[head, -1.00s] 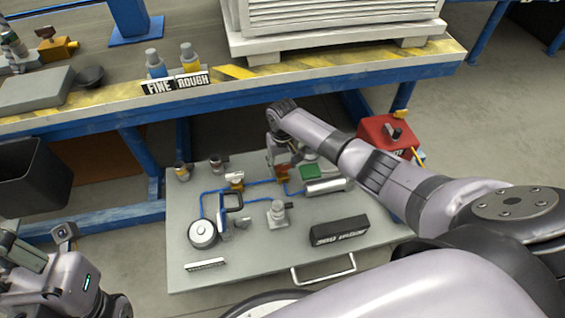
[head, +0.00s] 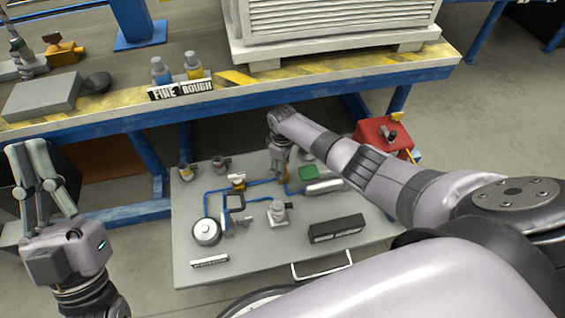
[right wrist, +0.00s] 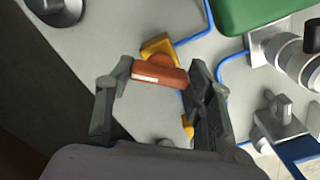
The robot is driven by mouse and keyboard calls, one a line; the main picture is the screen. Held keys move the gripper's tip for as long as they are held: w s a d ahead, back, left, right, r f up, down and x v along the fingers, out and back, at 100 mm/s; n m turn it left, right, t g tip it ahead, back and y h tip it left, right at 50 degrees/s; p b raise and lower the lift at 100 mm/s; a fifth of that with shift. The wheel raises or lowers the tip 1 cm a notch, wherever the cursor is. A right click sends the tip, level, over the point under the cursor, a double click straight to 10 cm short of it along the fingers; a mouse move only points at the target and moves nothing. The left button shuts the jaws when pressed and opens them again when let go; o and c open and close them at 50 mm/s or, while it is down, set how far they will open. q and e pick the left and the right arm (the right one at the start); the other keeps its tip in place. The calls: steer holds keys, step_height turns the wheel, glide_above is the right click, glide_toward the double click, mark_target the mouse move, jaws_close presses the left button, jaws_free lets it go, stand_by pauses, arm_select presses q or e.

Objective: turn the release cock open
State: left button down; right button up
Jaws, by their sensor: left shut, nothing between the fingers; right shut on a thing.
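The release cock, as I take it, has a red-orange lever (right wrist: 160,74) with a white stripe on a yellow body (right wrist: 158,47). In the right wrist view the lever lies crosswise between the two fingers of my right gripper (right wrist: 159,78), which is shut on it. In the head view my right gripper (head: 279,158) reaches down at the back of the grey panel (head: 300,256) and mostly hides the cock. My left gripper (head: 28,146) is shut and empty, pointing up at the far left, well away from the panel.
A red can (head: 382,136) stands behind right. The blue-framed bench (head: 320,78) overhangs behind.

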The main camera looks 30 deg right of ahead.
steer(key=n, duration=0.3)
steer(key=shift+n, duration=0.3)
arm_select(q)
steer(key=shift+w+d+f+g+y, duration=0.15)
steer(key=shift+w+f+g+y, duration=0.25)
steer(key=shift+w+f+g, duration=0.35)
arm_select(e)
steer(key=shift+n, duration=1.9)
arm_select(q)
steer(key=shift+w, duration=0.15)
arm_select(e)
steer(key=shift+n, duration=0.3)
steer(key=o, duration=1.2)
steer(key=shift+c, duration=0.2)
steer(key=shift+r, duration=0.1)
step_height(320, 180, up, 12)
